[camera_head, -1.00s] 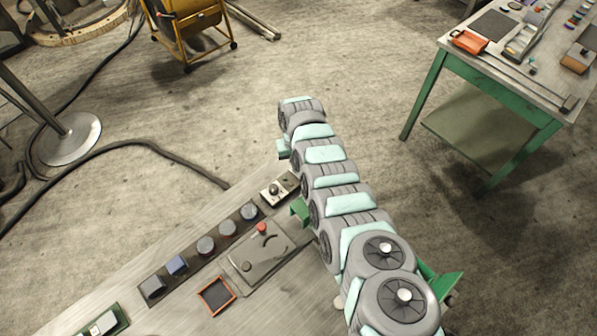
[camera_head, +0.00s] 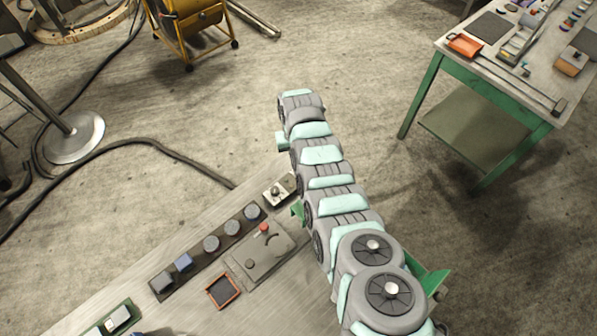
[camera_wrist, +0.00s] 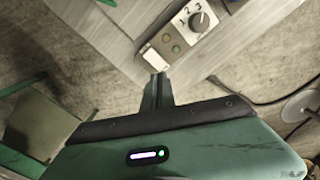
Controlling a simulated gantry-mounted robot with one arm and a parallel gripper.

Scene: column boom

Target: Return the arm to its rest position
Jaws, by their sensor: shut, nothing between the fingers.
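My arm (camera_head: 325,170) reaches from the bottom right of the head view up past the right end of the workbench (camera_head: 190,240). In the wrist view my gripper (camera_wrist: 157,80) is shut and empty. Its dark fingers point toward the bench edge, by a small control box with a knob (camera_wrist: 195,20). I cannot tell whether the fingertips touch anything. The same control box shows in the head view (camera_head: 278,189), just left of the arm. The fingers are not clear in the head view.
A green table (camera_head: 500,75) stands right, a yellow cart (camera_head: 192,18) at the back. Open floor lies between them.

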